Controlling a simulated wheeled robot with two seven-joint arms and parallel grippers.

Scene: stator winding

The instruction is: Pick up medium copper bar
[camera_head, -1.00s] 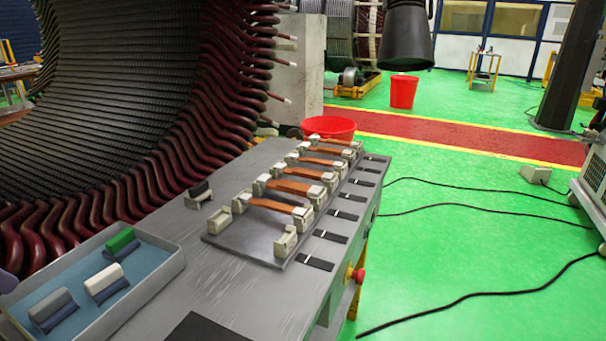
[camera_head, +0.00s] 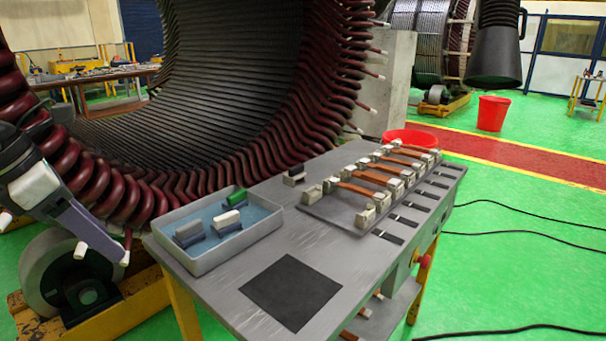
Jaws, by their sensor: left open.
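Several orange-brown copper bars lie side by side across pale holders on a grey rack plate (camera_head: 333,217), on the right part of the grey table. The nearest copper bar (camera_head: 356,190) and the one behind it (camera_head: 371,177) show clearly, with others farther back. I cannot tell for sure which is the medium one. My left gripper (camera_head: 103,254) is open and empty at the left, beside the table and well away from the bars. My right gripper is not in view.
A blue-lined tray (camera_head: 215,258) with green, white and grey blocks stands on the table's left part. A black square (camera_head: 290,291) marks the front. The large stator (camera_head: 290,100) rises behind the table. A red tub (camera_head: 410,137) stands behind the rack.

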